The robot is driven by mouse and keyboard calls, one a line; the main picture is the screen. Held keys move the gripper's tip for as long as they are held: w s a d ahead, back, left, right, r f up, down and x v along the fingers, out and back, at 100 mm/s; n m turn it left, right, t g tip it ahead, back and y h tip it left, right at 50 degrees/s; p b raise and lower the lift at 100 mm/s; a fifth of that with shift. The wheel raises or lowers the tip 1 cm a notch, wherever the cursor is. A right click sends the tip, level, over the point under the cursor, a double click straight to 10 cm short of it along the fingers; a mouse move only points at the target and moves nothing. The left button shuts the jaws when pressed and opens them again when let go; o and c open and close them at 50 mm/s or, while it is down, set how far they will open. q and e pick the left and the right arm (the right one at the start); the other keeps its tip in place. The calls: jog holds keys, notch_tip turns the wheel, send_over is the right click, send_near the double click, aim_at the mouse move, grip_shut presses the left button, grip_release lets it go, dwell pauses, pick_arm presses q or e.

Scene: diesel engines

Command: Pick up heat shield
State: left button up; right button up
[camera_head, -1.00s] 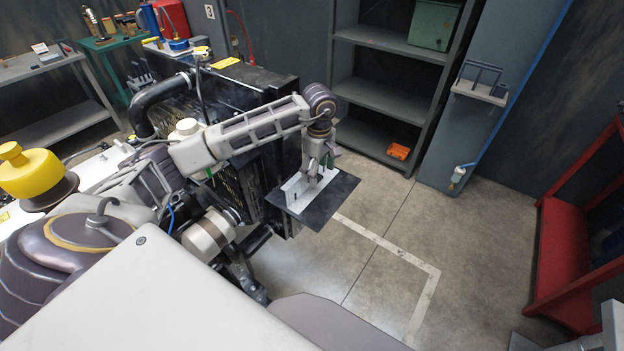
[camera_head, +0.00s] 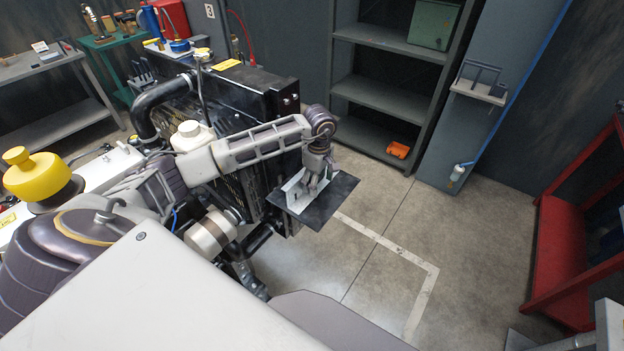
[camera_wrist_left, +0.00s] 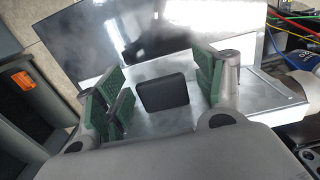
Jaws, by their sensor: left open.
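The heat shield appears to be the dark flat plate (camera_head: 336,202) with an upright pale metal bracket, beside the engine (camera_head: 232,92). The wrist view shows the glossy dark plate (camera_wrist_left: 170,30), the pale metal part and a black rounded block (camera_wrist_left: 163,92) standing on it. My left gripper (camera_head: 315,182) points down at the bracket. In the wrist view its green-padded fingers (camera_wrist_left: 163,88) are apart, with the black block between them and visible gaps on either side. What supports the plate is hidden. My right gripper is not in view.
The engine with its black hose (camera_head: 160,95) stands close behind and left of my arm. A grey shelf unit (camera_head: 385,100) with an orange box (camera_head: 398,150) is at the back. A red frame (camera_head: 560,255) is at the right. The floor between is clear.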

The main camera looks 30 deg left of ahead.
pick_arm(q)
jog(key=c, duration=0.7)
grip_shut()
jog(key=shift+r, duration=0.15)
jog(key=shift+r, duration=0.45)
notch_tip(320, 180, up, 7)
jog(key=shift+r+b, duration=0.15)
jog(key=shift+b, duration=0.7)
jog(key=shift+r, duration=0.8)
